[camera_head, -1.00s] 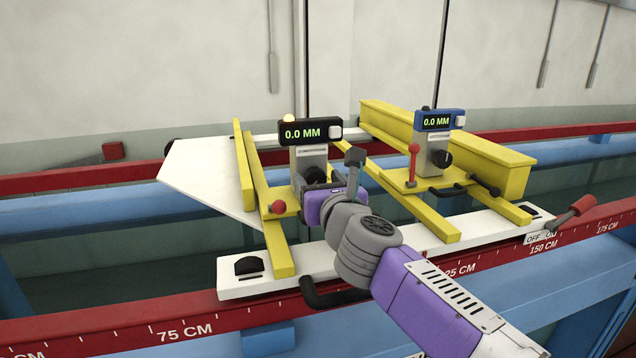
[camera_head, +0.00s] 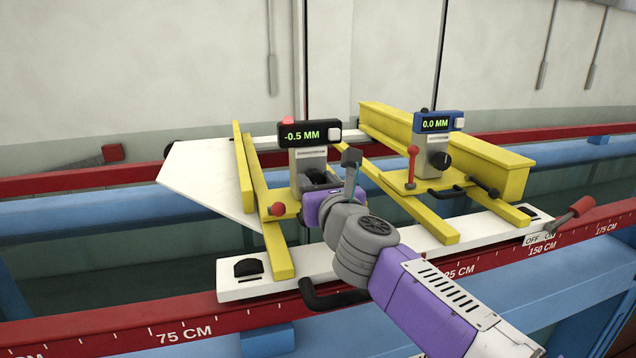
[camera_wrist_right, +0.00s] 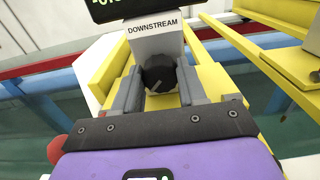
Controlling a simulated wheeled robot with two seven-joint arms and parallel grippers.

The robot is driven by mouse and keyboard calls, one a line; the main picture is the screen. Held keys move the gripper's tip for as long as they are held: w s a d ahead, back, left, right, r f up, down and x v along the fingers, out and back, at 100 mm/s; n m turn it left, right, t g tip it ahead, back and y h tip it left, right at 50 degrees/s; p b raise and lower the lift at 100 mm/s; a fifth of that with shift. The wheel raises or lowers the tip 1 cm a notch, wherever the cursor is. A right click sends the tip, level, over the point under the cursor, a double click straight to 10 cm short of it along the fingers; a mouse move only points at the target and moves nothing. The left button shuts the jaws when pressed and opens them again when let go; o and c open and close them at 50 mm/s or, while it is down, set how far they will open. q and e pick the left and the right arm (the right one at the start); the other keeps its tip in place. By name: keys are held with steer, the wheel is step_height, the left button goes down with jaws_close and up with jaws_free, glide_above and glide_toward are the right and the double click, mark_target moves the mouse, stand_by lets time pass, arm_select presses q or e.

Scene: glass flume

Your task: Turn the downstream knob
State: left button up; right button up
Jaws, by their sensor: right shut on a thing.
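The downstream gauge (camera_head: 309,150) has a black display reading -0.5 MM, and its grey body carries the word DOWNSTREAM in the right wrist view (camera_wrist_right: 153,28). Its black knob (camera_wrist_right: 159,75) sits low on that body, with a light pointer line tilted to the upper right. My right gripper (camera_wrist_right: 159,85) is shut on the knob, one grey finger on each side. In the head view my right gripper (camera_head: 318,184) hides most of the knob. My left gripper is not in view.
The blue gauge (camera_head: 437,125) at right reads 0.0 MM and has its own black knob (camera_head: 441,160). Red-tipped levers (camera_head: 413,152) stand nearby. Yellow rails (camera_head: 271,245) and a white carriage plate (camera_head: 240,281) lie around my gripper, above the red rail (camera_head: 190,334).

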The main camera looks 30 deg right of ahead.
steer(key=n+p, duration=0.2)
steer(key=n, duration=0.4)
steer(key=shift+a+p, duration=0.1)
steer(key=shift+p, duration=0.2)
steer(key=n+p, duration=0.2)
steer(key=n, duration=0.4)
steer(key=shift+p, duration=0.35)
steer(key=n+p, duration=0.2)
steer(key=n, duration=0.4)
steer(key=shift+f+n+p, duration=0.1)
steer(key=shift+n+p, duration=0.2)
steer(key=shift+n, duration=0.1)
steer(key=n+p, duration=0.2)
steer(key=n, duration=0.3)
steer(key=shift+f+n, duration=0.15)
steer(key=shift+n, duration=0.15)
steer(key=o, duration=1.1)
steer(key=shift+c, duration=0.2)
